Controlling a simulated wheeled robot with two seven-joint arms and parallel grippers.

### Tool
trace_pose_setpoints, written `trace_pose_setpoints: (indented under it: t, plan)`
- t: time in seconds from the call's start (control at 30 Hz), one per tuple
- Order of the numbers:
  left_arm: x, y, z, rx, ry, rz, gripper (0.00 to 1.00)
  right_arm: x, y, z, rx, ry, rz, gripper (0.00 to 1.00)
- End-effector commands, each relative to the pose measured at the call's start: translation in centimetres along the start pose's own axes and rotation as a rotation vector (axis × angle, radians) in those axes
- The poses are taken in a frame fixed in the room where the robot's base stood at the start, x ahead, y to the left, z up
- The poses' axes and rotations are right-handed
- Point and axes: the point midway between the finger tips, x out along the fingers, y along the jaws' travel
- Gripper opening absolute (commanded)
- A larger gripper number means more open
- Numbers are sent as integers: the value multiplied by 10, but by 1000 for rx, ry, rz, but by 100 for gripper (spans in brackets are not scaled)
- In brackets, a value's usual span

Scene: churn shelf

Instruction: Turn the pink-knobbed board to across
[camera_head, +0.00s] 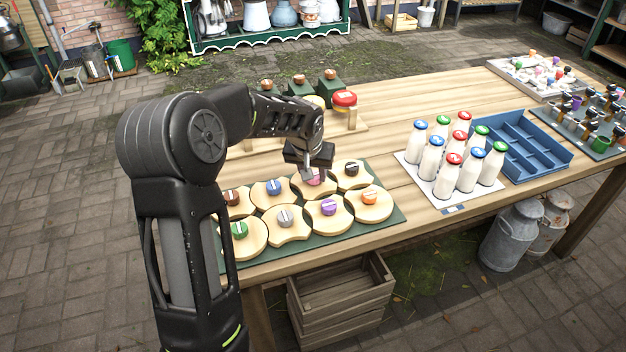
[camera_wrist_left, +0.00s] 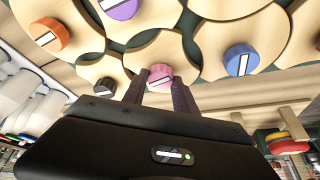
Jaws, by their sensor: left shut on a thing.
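The pink knob (camera_wrist_left: 159,75) sits on its round wooden board (camera_wrist_left: 150,52) in the left wrist view. In the head view the pink knob (camera_head: 314,178) shows just below the fingers, in the back row of the green mat (camera_head: 322,242). My left gripper (camera_head: 313,170) reaches down onto it, and its fingers (camera_wrist_left: 160,88) are shut on the knob's sides. The white mark on the knob runs slanted in the wrist view. Part of the knob and board is hidden by the fingers. My right gripper is in neither view.
Close around are boards with an orange knob (camera_head: 369,197), a purple knob (camera_head: 328,207), a blue knob (camera_head: 273,187) and a black knob (camera_head: 351,168). Milk bottles (camera_head: 447,174) and a blue crate (camera_head: 517,143) stand to the right. Bare tabletop (camera_head: 400,195) lies between.

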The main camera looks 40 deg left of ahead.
Motion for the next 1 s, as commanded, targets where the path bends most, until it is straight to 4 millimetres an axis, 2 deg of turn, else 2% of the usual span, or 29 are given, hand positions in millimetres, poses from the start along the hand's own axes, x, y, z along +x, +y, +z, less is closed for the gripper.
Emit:
trace_pose_setpoints:
  t: [0.03, 0.1, 0.4, 0.7, 1.0]
  plan:
    - [6, 2, 2, -31, 4, -13, 0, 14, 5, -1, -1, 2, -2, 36]
    - [7, 3, 2, -85, 4, -36, 0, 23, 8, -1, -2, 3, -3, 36]
    - [5, 4, 1, -345, 2, -145, 0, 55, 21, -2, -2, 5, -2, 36]
    - [3, 5, -1, -610, 1, -255, 0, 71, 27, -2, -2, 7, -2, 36]
    - [1, 6, -3, -874, 1, -365, 0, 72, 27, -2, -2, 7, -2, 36]
